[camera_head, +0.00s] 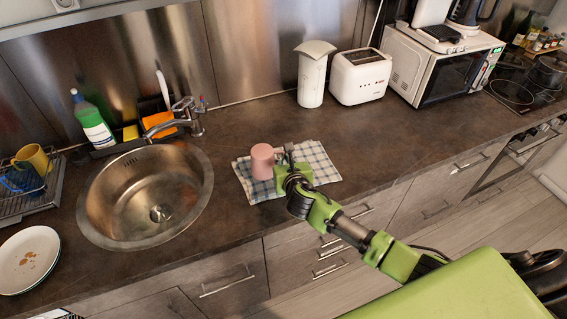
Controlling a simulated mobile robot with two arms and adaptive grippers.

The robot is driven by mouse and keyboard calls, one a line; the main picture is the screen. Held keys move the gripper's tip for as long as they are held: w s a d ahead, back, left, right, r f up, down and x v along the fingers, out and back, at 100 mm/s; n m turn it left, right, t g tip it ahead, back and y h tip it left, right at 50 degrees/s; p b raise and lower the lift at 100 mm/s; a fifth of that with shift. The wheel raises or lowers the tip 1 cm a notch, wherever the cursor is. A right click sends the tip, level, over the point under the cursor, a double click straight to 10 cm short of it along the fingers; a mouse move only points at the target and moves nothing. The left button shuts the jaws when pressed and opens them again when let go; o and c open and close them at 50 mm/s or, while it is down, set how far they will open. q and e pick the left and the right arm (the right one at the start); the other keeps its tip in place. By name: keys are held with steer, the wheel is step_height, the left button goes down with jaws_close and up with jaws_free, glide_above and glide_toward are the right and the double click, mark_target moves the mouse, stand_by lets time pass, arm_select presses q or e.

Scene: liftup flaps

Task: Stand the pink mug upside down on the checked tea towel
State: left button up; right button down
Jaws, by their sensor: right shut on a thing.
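The pink mug (262,162) is over the left part of the checked tea towel (322,166), which lies on the counter right of the sink. Its upper end shows plain pink with no clear opening, and its axis looks close to vertical. Whether its lower end touches the cloth I cannot tell. My right gripper (286,161) reaches in from the lower right and is shut on the mug at its right side; the fingers hide that side and the handle. My left gripper is out of view.
A round steel sink (107,231) with a tap (188,117) is on the left. A dish rack holds a yellow mug (34,158) and a blue one. A plate (27,260) is at lower left. A white canister (312,76), toaster (360,77) and microwave (437,66) stand behind. Counter right of the towel is clear.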

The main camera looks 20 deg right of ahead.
steer(key=shift+w+d+f, duration=0.1)
steer(key=shift+w+f, duration=0.05)
steer(key=shift+f, duration=0.7)
steer(key=shift+w+f, duration=0.1)
steer(key=shift+f, duration=0.7)
steer(key=shift+b, duration=0.3)
steer(key=shift+s+f+b, duration=0.3)
steer(key=shift+f+b, duration=0.05)
steer(key=shift+f, duration=0.4)
steer(key=c, duration=2.6)
jaws_free()
steer(key=shift+s+f, duration=0.1)
steer(key=o, duration=0.4)
steer(key=shift+f, duration=0.1)
steer(key=shift+r+p, duration=0.3)
steer(key=shift+r, duration=0.65)
steer(key=v, duration=1.1)
steer(key=shift+s+r, duration=0.1)
steer(key=shift+r, duration=0.1)
